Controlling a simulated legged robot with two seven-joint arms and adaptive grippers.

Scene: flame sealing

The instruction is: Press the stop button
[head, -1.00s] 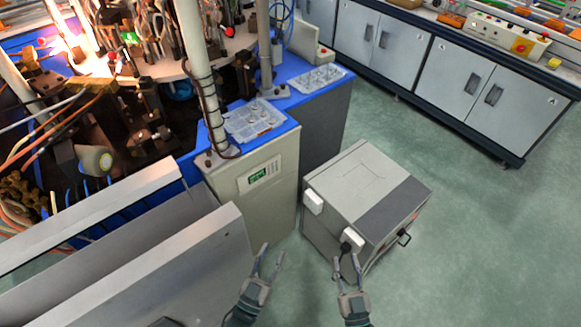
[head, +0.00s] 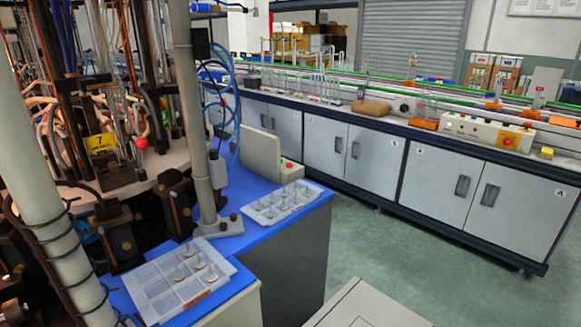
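Two red buttons are in view, and I cannot tell from the picture which is the stop button. One red button (head: 290,165) sits on a small beige control box (head: 262,153) at the back edge of the blue machine table. Another red button (head: 507,141) is on a cream control panel (head: 485,131) on the long bench at the right. A red ball-shaped knob (head: 141,143) shows on the machine at the left. Neither of my grippers is in the head view now.
The blue tabletop (head: 240,184) carries two clear divided trays, one nearer (head: 150,282) and one farther (head: 262,217). A thick grey post (head: 195,100) stands beside them. Grey cabinets (head: 372,160) run under the bench. Green floor (head: 400,245) lies clear between table and cabinets.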

